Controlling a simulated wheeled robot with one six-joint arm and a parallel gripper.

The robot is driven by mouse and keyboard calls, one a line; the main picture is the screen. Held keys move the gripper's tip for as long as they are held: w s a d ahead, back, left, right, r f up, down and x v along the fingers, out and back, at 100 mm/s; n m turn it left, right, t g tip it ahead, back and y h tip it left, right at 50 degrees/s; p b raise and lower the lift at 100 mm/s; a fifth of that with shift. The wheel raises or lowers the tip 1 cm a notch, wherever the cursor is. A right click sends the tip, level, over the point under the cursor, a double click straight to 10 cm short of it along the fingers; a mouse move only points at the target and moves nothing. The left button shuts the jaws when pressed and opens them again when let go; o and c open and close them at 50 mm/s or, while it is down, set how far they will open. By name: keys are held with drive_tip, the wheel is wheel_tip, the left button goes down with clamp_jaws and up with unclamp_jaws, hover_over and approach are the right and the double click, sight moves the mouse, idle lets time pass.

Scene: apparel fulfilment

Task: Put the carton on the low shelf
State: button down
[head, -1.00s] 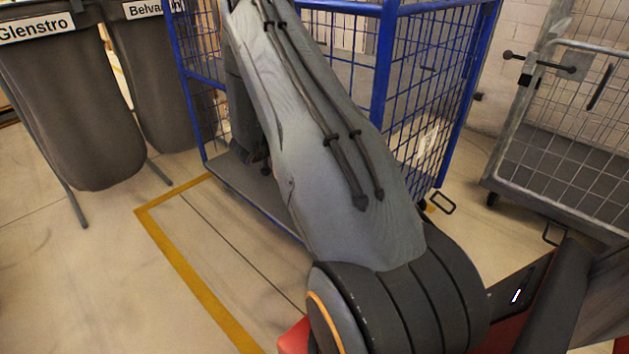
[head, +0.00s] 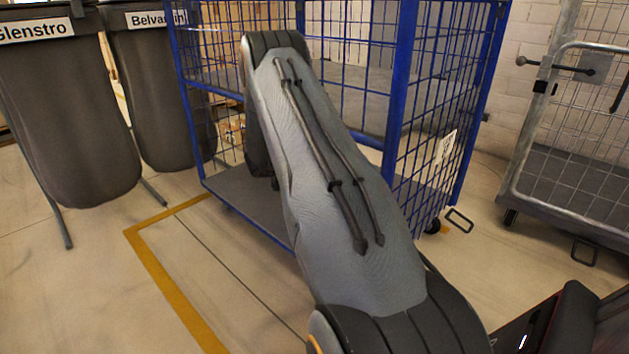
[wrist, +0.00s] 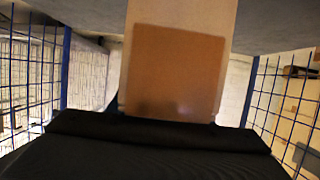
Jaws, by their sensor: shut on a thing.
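The carton (wrist: 175,70) fills the upper middle of the wrist view, with a darker brown face and paler cardboard around it. My gripper (wrist: 165,118) shows as a dark body along the bottom of that view and is shut on the carton; its fingertips are not clearly seen. Blue mesh stands on both sides of the carton. The low shelf is the grey bottom deck (head: 228,190) of the blue cage trolley in the head view. My arm reaches into the trolley and hides part of the deck, the gripper and the carton there. I cannot tell whether the carton touches the deck.
The blue cage trolley (head: 402,100) has posts and mesh sides close to my arm. A grey mesh trolley (head: 575,140) stands at right. Two dark bins, Glenstro (head: 65,120) and Belvardin (head: 160,95), stand at left. Yellow-taped floor (head: 165,275) in front is clear.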

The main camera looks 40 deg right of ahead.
drive_tip(key=shift+f+b, duration=1.35)
drive_tip(key=shift+f, duration=1.25)
drive_tip(key=shift+f, duration=0.1)
drive_tip(key=c, duration=0.9)
unclamp_jaws()
drive_tip(key=p+v, duration=0.5)
drive_tip(key=v, duration=0.7)
